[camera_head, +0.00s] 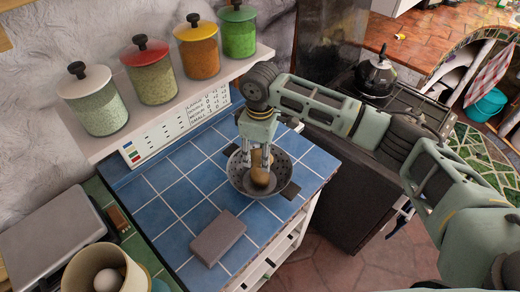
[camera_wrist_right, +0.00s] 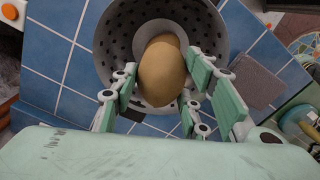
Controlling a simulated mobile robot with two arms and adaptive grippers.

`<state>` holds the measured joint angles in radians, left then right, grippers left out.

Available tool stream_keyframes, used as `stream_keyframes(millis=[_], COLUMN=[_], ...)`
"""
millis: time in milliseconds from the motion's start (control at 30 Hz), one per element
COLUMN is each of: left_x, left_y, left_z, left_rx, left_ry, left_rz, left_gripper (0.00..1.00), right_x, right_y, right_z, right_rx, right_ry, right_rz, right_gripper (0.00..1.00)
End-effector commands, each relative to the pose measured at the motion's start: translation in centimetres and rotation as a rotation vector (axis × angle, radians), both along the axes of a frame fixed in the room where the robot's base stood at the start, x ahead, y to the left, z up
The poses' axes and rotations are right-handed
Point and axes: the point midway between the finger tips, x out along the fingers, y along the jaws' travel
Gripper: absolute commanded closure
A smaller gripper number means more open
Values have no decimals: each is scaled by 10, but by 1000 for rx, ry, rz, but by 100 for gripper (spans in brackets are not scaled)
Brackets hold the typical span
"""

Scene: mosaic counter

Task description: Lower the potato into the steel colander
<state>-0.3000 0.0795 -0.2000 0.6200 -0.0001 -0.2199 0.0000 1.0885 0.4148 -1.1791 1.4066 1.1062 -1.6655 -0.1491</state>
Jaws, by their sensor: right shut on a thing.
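The steel colander (camera_head: 240,182) is a dark grey perforated bowl with two side handles, standing on the blue tiled counter. My right gripper (camera_head: 257,168) points down over it, with its fingertips at the bowl's mouth. It is shut on a brown potato (camera_wrist_right: 163,72). In the right wrist view the potato sits between the green finger pads, in front of the colander's perforated wall (camera_wrist_right: 118,42). In the head view the fingers partly cover the brown potato (camera_head: 260,177). I cannot tell whether it touches the colander's bottom. My left gripper is not in view.
A grey block (camera_head: 217,238) lies on the blue tiles (camera_head: 172,212) in front of the colander. A shelf (camera_head: 112,137) with several lidded jars runs behind. A cream container holding an egg (camera_head: 108,280) stands at the lower left. A kettle (camera_head: 376,76) stands beyond my right arm.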

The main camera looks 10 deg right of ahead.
Motion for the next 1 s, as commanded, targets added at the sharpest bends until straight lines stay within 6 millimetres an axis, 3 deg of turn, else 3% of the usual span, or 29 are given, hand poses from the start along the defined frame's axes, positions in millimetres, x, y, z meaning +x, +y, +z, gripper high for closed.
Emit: stream_keyframes(millis=[1000], left_x=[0], left_y=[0], left_z=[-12], left_rx=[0], left_ry=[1], left_rz=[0], left_gripper=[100], right_x=[0], right_y=[1], right_z=[-46], right_rx=[1], right_ry=[-1], right_rz=[0], right_gripper=[88])
